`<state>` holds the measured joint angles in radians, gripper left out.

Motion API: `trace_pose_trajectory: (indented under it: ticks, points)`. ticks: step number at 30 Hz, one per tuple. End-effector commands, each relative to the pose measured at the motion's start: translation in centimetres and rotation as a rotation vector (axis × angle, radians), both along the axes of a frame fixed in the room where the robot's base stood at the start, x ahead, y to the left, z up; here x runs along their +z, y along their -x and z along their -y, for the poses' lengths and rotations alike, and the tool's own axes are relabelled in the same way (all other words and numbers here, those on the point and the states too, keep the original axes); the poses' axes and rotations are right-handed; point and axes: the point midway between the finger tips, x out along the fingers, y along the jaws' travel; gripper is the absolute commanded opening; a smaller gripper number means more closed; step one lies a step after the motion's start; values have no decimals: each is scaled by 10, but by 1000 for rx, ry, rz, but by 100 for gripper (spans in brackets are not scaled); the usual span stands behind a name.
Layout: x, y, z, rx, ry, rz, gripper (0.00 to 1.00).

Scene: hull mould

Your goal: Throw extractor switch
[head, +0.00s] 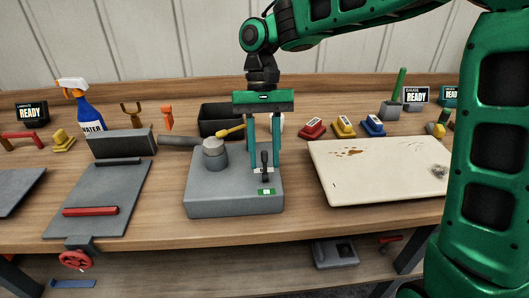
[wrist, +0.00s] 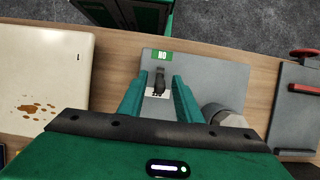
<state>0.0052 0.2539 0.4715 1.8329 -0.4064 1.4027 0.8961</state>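The extractor switch is a black lever (head: 265,162) on top of a grey box (head: 235,205), with a small green label (head: 266,191) in front of it. In the wrist view the lever (wrist: 160,78) stands between my two green fingers, near a green label (wrist: 163,56) that appears upside down and seems to read "ON". My gripper (head: 264,169) points down over the box, its fingers apart on either side of the lever. I see gaps between the fingers and the lever. The exact fingertip height above the box is hard to tell.
A stained cream panel (head: 375,185) lies to the right. A dark plate with a red bar (head: 90,211) lies left. Red, yellow and blue blocks (head: 343,127) sit behind.

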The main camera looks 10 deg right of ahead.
Motion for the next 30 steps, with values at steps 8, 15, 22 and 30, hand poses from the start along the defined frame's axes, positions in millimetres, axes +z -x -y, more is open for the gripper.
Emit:
trace_pose_trajectory:
  ticks: [8,15,22,30]
  points:
    - [0,0,0,0,0,0,3]
    - [0,-1,0,-1,0,-10,0]
    - [-3,-4,-1,-1,-2,-85,0]
    - [-3,-6,-1,0,-5,-124,0]
